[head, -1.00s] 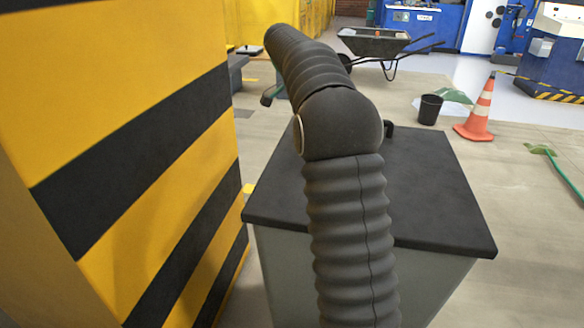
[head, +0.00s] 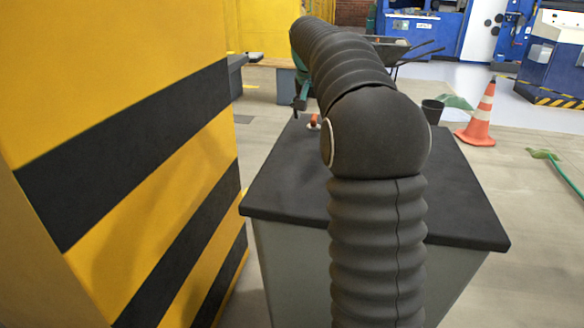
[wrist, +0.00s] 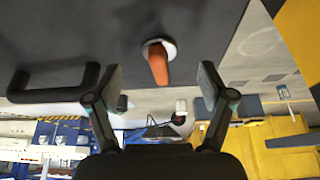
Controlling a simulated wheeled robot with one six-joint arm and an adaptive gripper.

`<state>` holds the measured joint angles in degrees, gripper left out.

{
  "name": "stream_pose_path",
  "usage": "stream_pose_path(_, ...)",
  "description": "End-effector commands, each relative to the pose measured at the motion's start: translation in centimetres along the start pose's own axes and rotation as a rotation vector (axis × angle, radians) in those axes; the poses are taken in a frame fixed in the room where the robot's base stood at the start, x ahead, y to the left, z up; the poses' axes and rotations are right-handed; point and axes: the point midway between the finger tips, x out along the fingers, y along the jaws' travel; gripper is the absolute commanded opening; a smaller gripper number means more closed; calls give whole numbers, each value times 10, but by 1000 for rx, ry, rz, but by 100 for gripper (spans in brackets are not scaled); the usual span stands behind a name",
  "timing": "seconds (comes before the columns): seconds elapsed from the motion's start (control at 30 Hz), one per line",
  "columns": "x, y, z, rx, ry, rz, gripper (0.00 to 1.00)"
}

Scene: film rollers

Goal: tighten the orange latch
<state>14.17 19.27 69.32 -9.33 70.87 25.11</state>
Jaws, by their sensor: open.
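The orange latch (head: 314,121) stands on a pale round base on the dark cabinet top, toward the far left part of it. In the wrist view the orange latch (wrist: 157,66) shows between my fingers, with its pale base behind it. My gripper (wrist: 160,76) is open, one finger on each side of the latch, with clear gaps in the picture. I cannot tell how near the fingertips are in depth. In the head view my gripper (head: 301,98) is partly hidden by my arm, just above and left of the latch.
The dark cabinet top (head: 278,190) has a black bar handle (wrist: 55,88), seen left of the latch in the wrist view. A yellow-and-black striped block (head: 120,150) stands close on the left.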

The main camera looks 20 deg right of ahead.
Motion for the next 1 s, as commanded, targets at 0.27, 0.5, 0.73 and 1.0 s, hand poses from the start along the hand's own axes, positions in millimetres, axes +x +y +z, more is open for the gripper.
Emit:
stream_pose_path(0.27,-36,1,-2,-63,3,-27,81)
stream_pose_path(0.5,-77,2,-1,-62,3,-27,81)
stream_pose_path(0.73,-113,3,-1,-62,2,-26,81)
stream_pose_path(1.0,-142,4,6,-64,0,-32,81)
